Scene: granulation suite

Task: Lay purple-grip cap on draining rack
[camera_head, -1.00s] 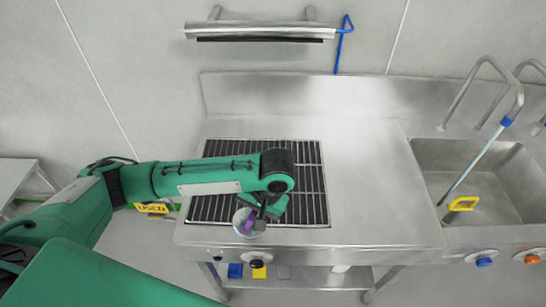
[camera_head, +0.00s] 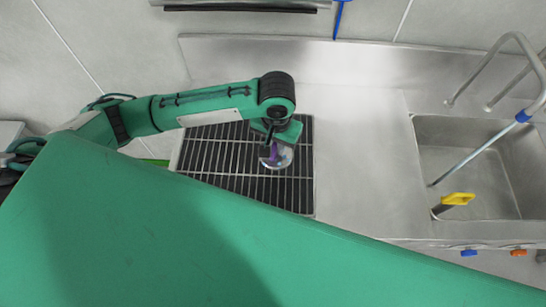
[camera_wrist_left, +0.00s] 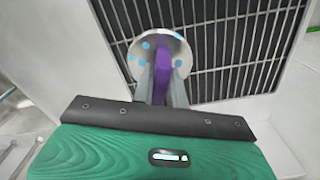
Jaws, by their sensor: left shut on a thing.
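The purple-grip cap (camera_head: 279,158) is a pale round disc with a purple grip across it; blue spots show on its disc in the left wrist view (camera_wrist_left: 137,58). My left gripper (camera_head: 269,153) is shut on the purple grip, and its two fingers (camera_wrist_left: 163,82) straddle it in the wrist view. The cap is over the draining rack (camera_head: 222,185), a dark rectangle with metal bars set in the steel counter. I cannot tell whether the cap touches the bars. My right gripper is not in view.
The bare steel counter (camera_head: 360,160) lies right of the rack. Further right is a sink (camera_head: 500,190) with a yellow-handled tool (camera_head: 458,199) and tall bent pipes. A steel backsplash (camera_head: 350,60) and a wall rail (camera_head: 240,4) stand behind.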

